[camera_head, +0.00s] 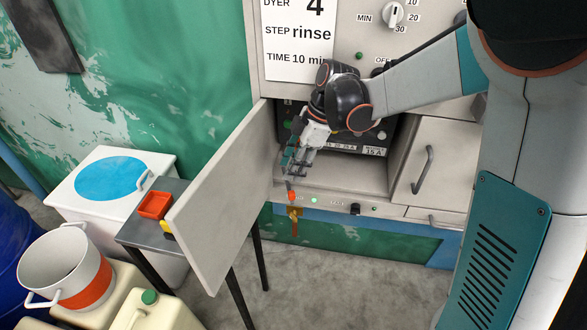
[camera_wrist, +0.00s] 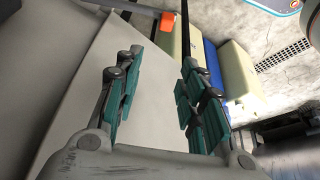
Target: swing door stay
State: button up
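A pale grey door (camera_head: 225,195) stands swung open on the left of the machine's lower compartment (camera_head: 340,175). My gripper (camera_head: 292,168) is at the compartment's mouth, just right of the door's inner face, with its fingers pointing down and left. In the wrist view the two teal-padded fingers are spread wide, with nothing between my gripper's tips (camera_wrist: 158,75). The door's pale panel (camera_wrist: 75,105) lies behind and left of the fingers there; I cannot tell whether they touch it. A small orange-red piece (camera_head: 291,196) and a brass fitting (camera_head: 294,211) sit on the sill below my gripper. I cannot clearly make out a door stay.
A dark table (camera_head: 180,200) with an orange tray (camera_head: 155,205) stands beyond the door. A white tub (camera_head: 90,160), a bucket (camera_head: 65,265) and canisters (camera_head: 160,312) are at the left. A closed panel with a handle (camera_head: 425,170) is right of the compartment.

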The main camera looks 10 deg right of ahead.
jog(key=shift+r, duration=0.1)
jog(key=c, duration=0.7)
jog(key=shift+r+p, duration=0.2)
jog(key=shift+p, duration=0.5)
grip_shut()
jog(key=b+x, duration=0.1)
jog(key=x, duration=0.8)
jog(key=shift+s+f+h, duration=0.15)
jog(key=shift+f+h, duration=0.25)
jog(key=shift+d, duration=0.1)
